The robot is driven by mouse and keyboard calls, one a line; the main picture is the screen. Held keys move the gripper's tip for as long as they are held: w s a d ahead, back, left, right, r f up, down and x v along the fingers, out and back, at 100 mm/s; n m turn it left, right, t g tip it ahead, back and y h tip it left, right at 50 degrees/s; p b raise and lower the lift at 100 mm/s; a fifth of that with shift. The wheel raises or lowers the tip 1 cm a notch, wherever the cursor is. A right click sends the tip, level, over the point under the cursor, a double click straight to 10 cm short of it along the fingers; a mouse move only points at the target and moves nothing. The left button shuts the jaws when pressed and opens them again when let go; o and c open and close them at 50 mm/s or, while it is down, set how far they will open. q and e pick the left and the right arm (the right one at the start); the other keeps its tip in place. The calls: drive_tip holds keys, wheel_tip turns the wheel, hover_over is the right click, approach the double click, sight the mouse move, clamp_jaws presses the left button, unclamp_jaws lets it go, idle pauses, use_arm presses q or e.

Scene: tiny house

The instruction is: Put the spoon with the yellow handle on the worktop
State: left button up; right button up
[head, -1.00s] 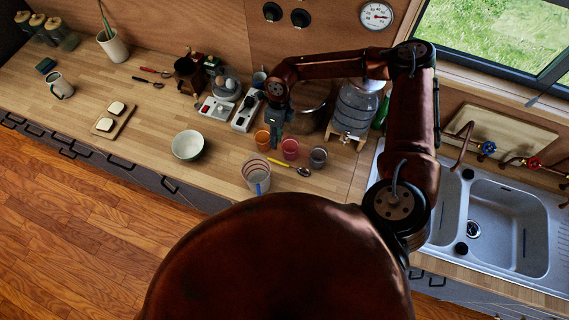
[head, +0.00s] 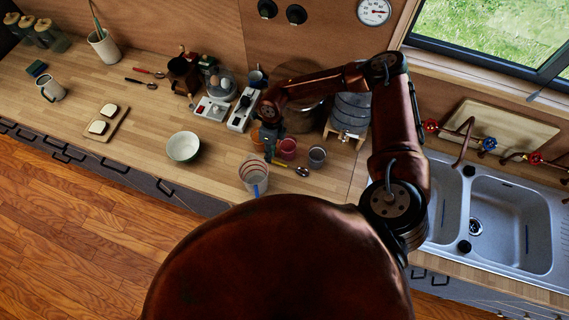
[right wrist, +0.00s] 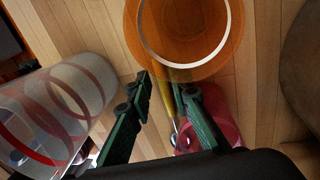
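The spoon with the yellow handle (head: 279,163) appears to lie on the wooden worktop (head: 225,172), its bowl end pointing right. My right gripper (head: 270,155) is low over its handle end, between the orange cup and the pink cup. In the right wrist view the two green fingers (right wrist: 170,105) are open and apart. The yellow handle (right wrist: 178,100) shows in the gap between them. I cannot tell whether a finger touches it. Part of the spoon is hidden by the gripper and cups. My left gripper is not in view.
An orange cup (right wrist: 180,12), a pink cup (head: 287,148) and a grey cup (head: 317,157) crowd the gripper. A striped clear measuring cup (head: 254,178) stands at the front. A bowl (head: 183,146) stands left. The sink (head: 510,220) is at right. Worktop left of the bowl has free room.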

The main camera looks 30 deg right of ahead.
drive_tip(key=shift+s+f, duration=0.1)
drive_tip(key=shift+f, duration=0.5)
drive_tip(key=shift+c, duration=0.5)
clamp_jaws()
drive_tip(key=shift+r, duration=0.1)
